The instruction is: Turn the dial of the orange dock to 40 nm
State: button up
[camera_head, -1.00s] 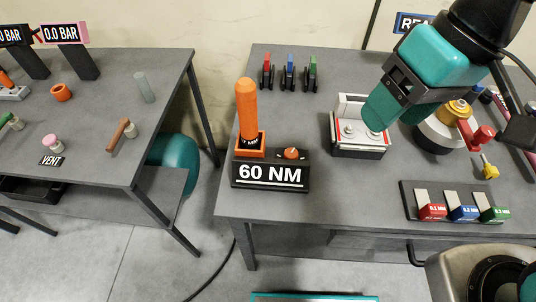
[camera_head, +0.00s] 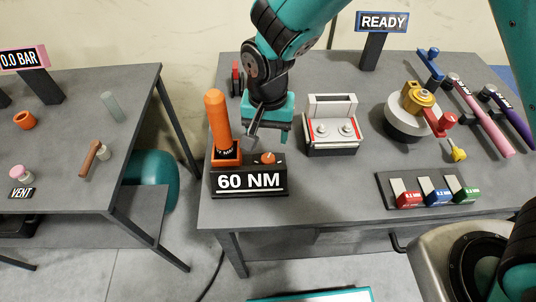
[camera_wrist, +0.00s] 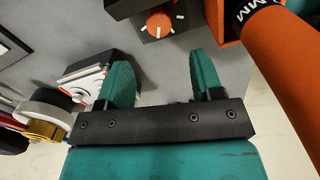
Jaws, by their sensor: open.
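The orange dock (camera_head: 226,160) stands at the table's left front, with an upright orange tool handle (camera_head: 218,118) in it. Its black base carries a display (camera_head: 249,181) reading 60 NM. The orange dial (camera_head: 268,158) sits on top of the base, right of the handle. In the wrist view the dial (camera_wrist: 159,22) shows at the top, with white marks around it. My gripper (camera_head: 268,140) is just behind and above the dial, not touching it as far as I can see. In the wrist view my gripper's teal fingers (camera_wrist: 162,75) are apart with nothing between them.
A grey and red two-knob fixture (camera_head: 333,143) stands right of my gripper. Further right are a round brass-topped fixture (camera_head: 409,118) and a tray of coloured blocks (camera_head: 384,186). The upright handle stands close left of my gripper. A READY sign (camera_head: 383,22) is behind.

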aim_at(268, 156)
notch_tip(268, 156, down, 9)
jog(key=shift+f+p, duration=0.15)
jog(key=shift+p, duration=0.25)
jog(key=c, duration=0.9)
